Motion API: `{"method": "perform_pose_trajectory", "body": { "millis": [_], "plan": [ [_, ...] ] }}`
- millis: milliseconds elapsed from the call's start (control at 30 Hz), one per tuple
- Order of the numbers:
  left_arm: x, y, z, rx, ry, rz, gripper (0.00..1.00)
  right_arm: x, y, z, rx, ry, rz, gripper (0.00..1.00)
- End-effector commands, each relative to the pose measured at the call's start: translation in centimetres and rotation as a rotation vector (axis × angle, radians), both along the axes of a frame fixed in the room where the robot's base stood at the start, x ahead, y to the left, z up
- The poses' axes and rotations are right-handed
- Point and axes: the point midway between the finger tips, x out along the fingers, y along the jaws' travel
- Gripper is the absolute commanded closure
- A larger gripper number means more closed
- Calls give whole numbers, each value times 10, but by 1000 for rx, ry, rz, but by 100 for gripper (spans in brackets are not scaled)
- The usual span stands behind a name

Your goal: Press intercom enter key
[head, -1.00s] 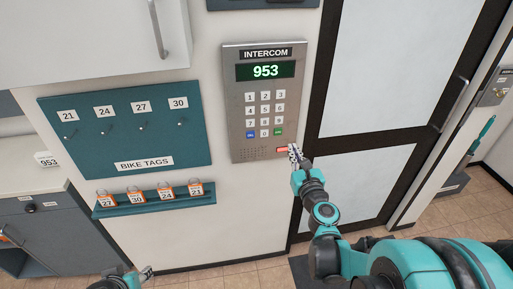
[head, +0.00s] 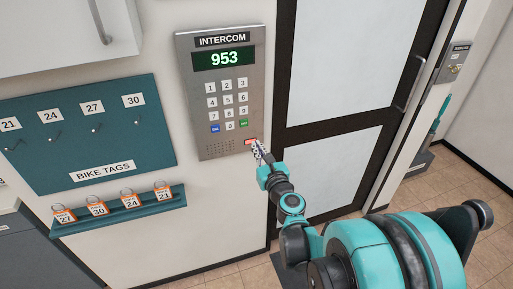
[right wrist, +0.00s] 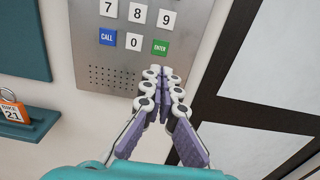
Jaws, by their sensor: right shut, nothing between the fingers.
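The intercom panel (head: 182,100) is on the wall, a grey metal plate with a keypad and a green display (head: 224,58) reading 953. Its green enter key (head: 243,124) is at the keypad's lower right; it also shows in the right wrist view (right wrist: 160,48). My right gripper (head: 257,145) is shut and empty, with its tips below the enter key near the panel's lower right corner. In the right wrist view the closed fingertips (right wrist: 165,72) point up just below the key, apart from it in the picture; I cannot tell the depth gap. My left gripper is out of view.
A teal bike tags board (head: 85,145) and a shelf (head: 120,212) with orange tags are to the left. A dark-framed door (head: 335,150) is to the right.

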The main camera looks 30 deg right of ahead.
Motion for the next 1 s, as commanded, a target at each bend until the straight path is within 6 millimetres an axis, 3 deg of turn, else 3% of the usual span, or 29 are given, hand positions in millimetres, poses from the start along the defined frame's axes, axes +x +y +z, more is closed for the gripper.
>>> {"method": "perform_pose_trajectory", "body": {
  "millis": [300,500,700,1000],
  "plan": [
    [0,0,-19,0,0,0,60,68,-16,-3,0,0,0,100],
    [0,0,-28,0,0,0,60,97,-23,-2,0,0,1,100],
    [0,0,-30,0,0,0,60,107,-26,-1,0,0,0,100],
    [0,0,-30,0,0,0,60,108,-26,0,0,0,-1,100]
  ]
}}
